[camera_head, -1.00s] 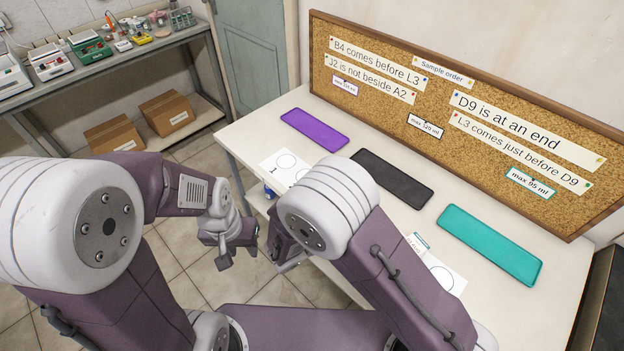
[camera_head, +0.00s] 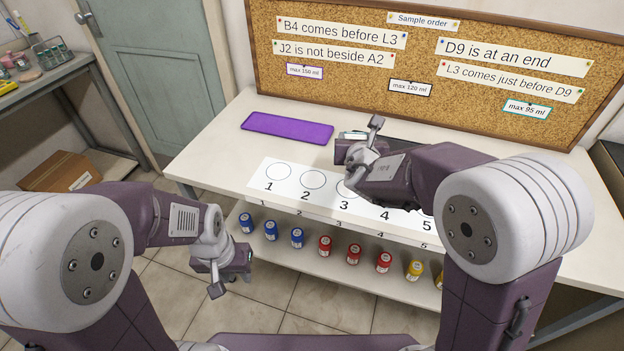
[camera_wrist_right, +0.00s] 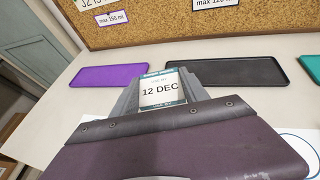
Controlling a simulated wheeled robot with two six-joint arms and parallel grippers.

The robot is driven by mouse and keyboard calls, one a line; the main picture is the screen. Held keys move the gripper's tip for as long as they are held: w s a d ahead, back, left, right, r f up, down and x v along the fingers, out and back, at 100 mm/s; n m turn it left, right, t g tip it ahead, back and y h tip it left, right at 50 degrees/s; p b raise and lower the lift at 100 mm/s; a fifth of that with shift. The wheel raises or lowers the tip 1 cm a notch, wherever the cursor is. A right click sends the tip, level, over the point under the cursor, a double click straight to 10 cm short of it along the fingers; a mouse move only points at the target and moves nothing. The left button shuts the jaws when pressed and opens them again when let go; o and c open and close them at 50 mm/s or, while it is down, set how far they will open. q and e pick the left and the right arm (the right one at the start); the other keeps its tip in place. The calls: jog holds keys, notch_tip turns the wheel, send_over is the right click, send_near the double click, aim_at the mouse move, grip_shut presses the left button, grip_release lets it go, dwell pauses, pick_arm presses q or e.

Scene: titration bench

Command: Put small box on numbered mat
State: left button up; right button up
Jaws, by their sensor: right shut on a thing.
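My right gripper (camera_head: 352,146) is shut on a small box (camera_wrist_right: 163,88), which is white with teal bands and a label reading "12 DEC". The box also shows in the head view (camera_head: 353,134) as a small pale and teal edge beyond the gripper. It is held above the back of the table, between the purple and black trays. The white numbered mat (camera_head: 291,190) lies along the table's front, with circles 1 to 5 in a row. My right arm covers part of circles 3 to 5. My left gripper (camera_head: 240,274) hangs low in front of the table; its fingertips are unclear.
A purple tray (camera_head: 287,128) lies at the table's back left. A black tray (camera_wrist_right: 232,73) and a teal tray (camera_wrist_right: 313,66) lie to its right. A corkboard (camera_head: 420,88) stands behind. Blue, red and yellow containers stand on the shelf below (camera_head: 325,276).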

send_over(313, 180)
notch_tip(313, 180, down, 6)
jog(key=shift+f, duration=0.1)
notch_tip(313, 180, down, 3)
jog(key=shift+f+b, duration=0.2)
jog(key=shift+b, duration=0.3)
jog(key=shift+w+f, duration=0.1)
jog(key=shift+f, duration=0.3)
jog(key=shift+r, duration=0.1)
jog(key=o, duration=1.4)
jog(key=shift+c, duration=0.2)
